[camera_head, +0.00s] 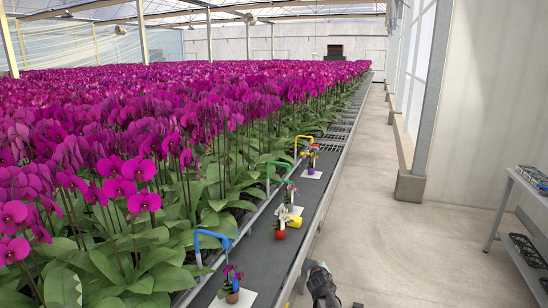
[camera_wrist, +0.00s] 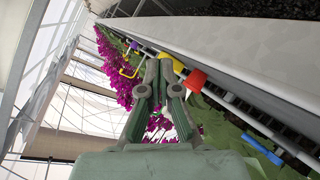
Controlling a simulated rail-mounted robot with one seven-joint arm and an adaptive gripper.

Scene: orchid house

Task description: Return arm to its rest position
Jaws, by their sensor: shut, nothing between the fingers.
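My gripper (camera_wrist: 162,72) shows in the wrist view with its two grey-green fingers close together and nothing between them. In the head view a dark part of my arm (camera_head: 321,283) shows at the bottom, over the aisle side of the bench edge. In the head view the arm is apart from the potted orchids. The rest of the arm is out of the frame. The wrist view is tilted, with the bench running diagonally behind the fingers.
A grey bench strip (camera_head: 262,250) holds a red pot (camera_head: 279,234), a yellow pot (camera_head: 294,221) and an orange-brown pot (camera_head: 232,297). Blue (camera_head: 213,234), green (camera_head: 277,164) and yellow (camera_head: 303,139) hoops stand along it. Dense magenta orchids (camera_head: 150,110) fill the left. The concrete aisle (camera_head: 385,230) is clear; a metal shelf (camera_head: 507,215) stands right.

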